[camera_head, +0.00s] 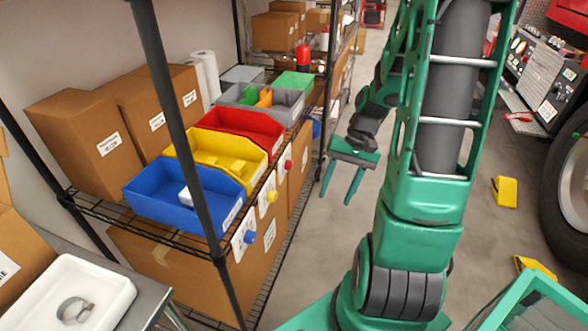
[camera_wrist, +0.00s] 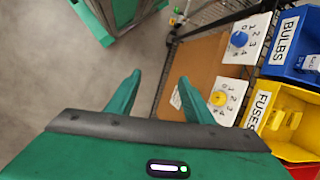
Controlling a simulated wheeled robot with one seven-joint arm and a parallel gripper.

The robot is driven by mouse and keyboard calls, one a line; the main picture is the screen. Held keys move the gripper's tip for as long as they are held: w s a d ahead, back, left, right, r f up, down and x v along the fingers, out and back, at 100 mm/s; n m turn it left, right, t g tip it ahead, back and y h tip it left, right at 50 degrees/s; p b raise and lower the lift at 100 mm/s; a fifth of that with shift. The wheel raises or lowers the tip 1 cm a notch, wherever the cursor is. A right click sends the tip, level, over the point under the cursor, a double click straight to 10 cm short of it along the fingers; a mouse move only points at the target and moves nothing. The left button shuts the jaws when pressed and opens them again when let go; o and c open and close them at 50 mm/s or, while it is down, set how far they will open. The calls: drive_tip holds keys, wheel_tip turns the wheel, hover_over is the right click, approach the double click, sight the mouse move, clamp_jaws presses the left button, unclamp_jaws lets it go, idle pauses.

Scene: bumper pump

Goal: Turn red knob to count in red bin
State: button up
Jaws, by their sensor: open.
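The red bin (camera_head: 240,122) sits on the wire shelf between a yellow bin and a grey bin. Its inside looks empty, though its floor is partly hidden. The red knob (camera_head: 288,164) is on a small white dial plate at the shelf's front edge, by the red bin. Its pointing direction is too small to tell. In the wrist view, a corner of the red bin (camera_wrist: 303,171) shows at bottom right; the red knob is not visible there. My gripper (camera_head: 335,199) is open and empty over the aisle, right of the red knob and apart from it. It also shows in the wrist view (camera_wrist: 159,76).
The yellow bin (camera_head: 214,165) with its yellow knob (camera_head: 271,196) and the blue bin (camera_head: 170,207) with its blue knob (camera_head: 250,237) stand nearer. A dark shelf post (camera_head: 187,130) rises in front. Cardboard boxes (camera_head: 85,130) stand behind.

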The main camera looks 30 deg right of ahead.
drive_tip(key=w+f+m+t+y, duration=0.2)
drive_tip(key=w+f+y, duration=0.25)
drive_tip(key=f, duration=0.25)
drive_tip(key=m+t+y, duration=0.1)
drive_tip(key=m+t, duration=0.9)
drive_tip(key=t, duration=0.4)
approach(292, 166)
drive_tip(key=x, duration=0.8)
drive_tip(key=shift+w+a, duration=0.15)
drive_tip(key=shift+w, duration=0.05)
drive_tip(key=c, duration=1)
